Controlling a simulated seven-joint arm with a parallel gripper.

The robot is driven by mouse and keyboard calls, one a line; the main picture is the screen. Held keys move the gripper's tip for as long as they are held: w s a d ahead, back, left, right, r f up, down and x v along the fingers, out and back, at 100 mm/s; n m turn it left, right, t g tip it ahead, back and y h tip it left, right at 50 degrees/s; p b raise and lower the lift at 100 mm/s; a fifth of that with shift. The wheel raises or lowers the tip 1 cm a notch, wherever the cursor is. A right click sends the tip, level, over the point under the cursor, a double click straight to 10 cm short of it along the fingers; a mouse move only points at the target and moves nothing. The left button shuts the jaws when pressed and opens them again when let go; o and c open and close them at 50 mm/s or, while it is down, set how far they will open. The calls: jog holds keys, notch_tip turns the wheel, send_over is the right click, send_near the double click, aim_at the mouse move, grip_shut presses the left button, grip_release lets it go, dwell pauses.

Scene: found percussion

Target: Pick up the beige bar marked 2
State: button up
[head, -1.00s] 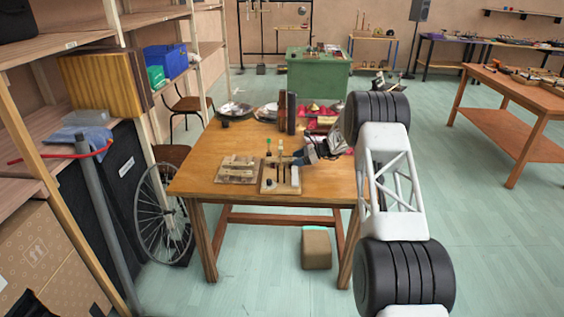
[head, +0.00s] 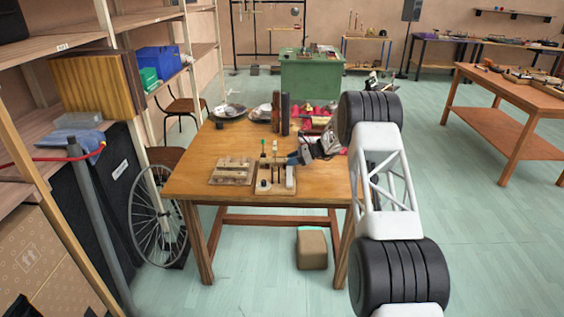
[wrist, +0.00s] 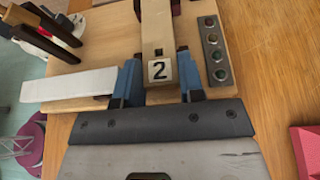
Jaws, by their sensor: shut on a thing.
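The beige bar marked 2 (wrist: 158,35) shows in the wrist view, with a black 2 on a white square at its near end. My gripper (wrist: 159,85) has its blue fingers on either side of that end and is shut on the bar. The bar lies over a light wooden board (wrist: 100,52); I cannot tell whether it is lifted off it. In the head view my gripper (head: 294,159) is over the right side of the small board (head: 264,189) on the table. The bar is too small to make out there.
In the wrist view a white bar (wrist: 70,85) lies left of the gripper and a metal strip with round buttons (wrist: 215,50) lies right. A second board (head: 232,171) is on the wooden table (head: 200,185). Dark upright blocks (head: 285,112) and dishes stand behind.

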jog(key=shift+r, duration=0.2)
notch_tip(320, 180, up, 10)
jog(key=shift+f, duration=0.15)
dwell(0.4)
dwell(0.7)
